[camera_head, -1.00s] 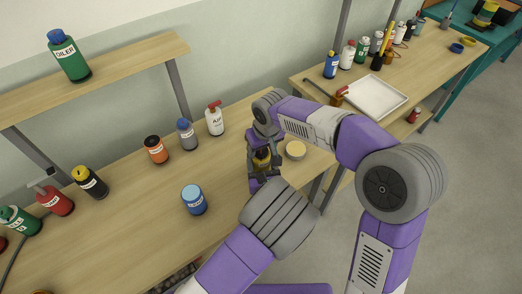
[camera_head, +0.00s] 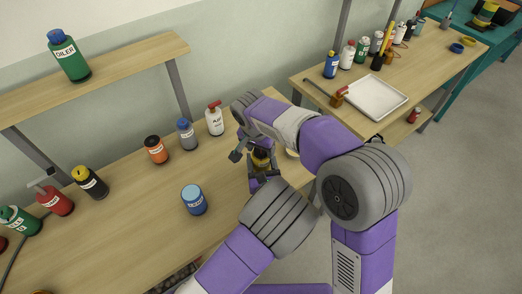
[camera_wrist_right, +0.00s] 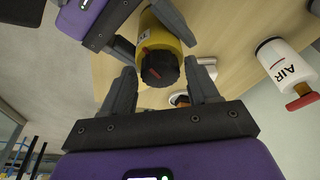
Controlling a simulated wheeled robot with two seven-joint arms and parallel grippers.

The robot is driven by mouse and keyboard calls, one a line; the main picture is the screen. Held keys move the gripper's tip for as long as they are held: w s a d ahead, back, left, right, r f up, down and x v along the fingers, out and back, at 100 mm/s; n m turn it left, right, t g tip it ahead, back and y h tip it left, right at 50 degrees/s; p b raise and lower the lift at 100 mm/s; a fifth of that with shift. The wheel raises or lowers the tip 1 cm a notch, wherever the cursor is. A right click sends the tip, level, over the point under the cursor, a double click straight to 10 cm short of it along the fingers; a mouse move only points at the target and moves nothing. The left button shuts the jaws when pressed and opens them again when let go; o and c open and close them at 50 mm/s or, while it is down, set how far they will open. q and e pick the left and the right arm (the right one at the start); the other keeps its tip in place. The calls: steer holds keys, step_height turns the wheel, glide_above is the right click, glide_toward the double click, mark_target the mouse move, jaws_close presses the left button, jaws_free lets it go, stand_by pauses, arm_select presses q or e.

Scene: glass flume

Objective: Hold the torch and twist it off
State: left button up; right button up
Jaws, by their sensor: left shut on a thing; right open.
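The torch (camera_head: 260,158) is a yellow cylinder with a black end, upright above the bench in the head view and partly hidden by my grippers. In the right wrist view its yellow body and black knobbed end (camera_wrist_right: 160,66) face the camera. My left gripper (camera_head: 263,177) is shut on the torch's lower body; its dark fingers also show in the right wrist view (camera_wrist_right: 150,38). My right gripper (camera_head: 253,147) is open at the torch's upper end. In the right wrist view its fingertips (camera_wrist_right: 166,68) stand on either side of the black end, with gaps visible.
A white AIR bottle with a red top (camera_head: 214,119), a grey-blue bottle (camera_head: 187,134), an orange can (camera_head: 156,150) and a blue can (camera_head: 194,200) stand on the bench (camera_head: 130,220) to the left. A pale round disc (camera_head: 292,153) is mostly hidden by my right arm.

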steer(key=c, duration=0.6)
steer(key=n+y, duration=0.1)
steer(key=n, duration=0.3)
steer(key=shift+d, duration=0.15)
steer(key=shift+c, duration=0.2)
steer(key=shift+n+y, duration=0.4)
steer(key=shift+n, duration=1.1)
steer(key=o, duration=0.6)
steer(key=shift+o, duration=0.2)
